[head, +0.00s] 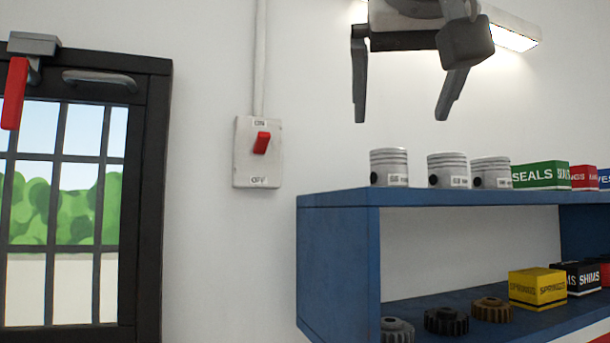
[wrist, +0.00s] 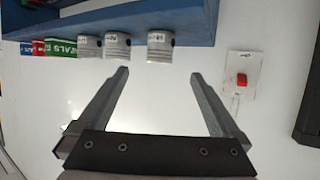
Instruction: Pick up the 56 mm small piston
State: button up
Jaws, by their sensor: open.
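Three silver pistons stand upright in a row on the top of the blue shelf unit: a left one (head: 389,167), a middle one (head: 447,170) and a right one (head: 490,172). Each has ring grooves and a small white label too small to read, so I cannot tell which is the 56 mm one. My gripper (head: 403,118) is open and empty, fingers pointing down, higher in the picture than the left and middle pistons. In the wrist view, which looks upside down, the left piston (wrist: 159,46) shows beyond the gap between my open fingertips (wrist: 160,74), not touching them.
The blue shelf unit (head: 340,199) also carries a green SEALS box (head: 540,175) and a red box (head: 584,177) beside the pistons. Gears (head: 446,321) and a yellow box (head: 537,288) sit on the lower shelf. A wall switch (head: 258,152) and a door (head: 150,200) are left.

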aim_at(391, 155)
jog(key=x, duration=1.2)
jog(key=shift+w+r, duration=0.1)
jog(key=shift+r, duration=0.1)
jog(key=shift+p+x, duration=0.8)
jog(key=shift+x, duration=2)
grip_shut()
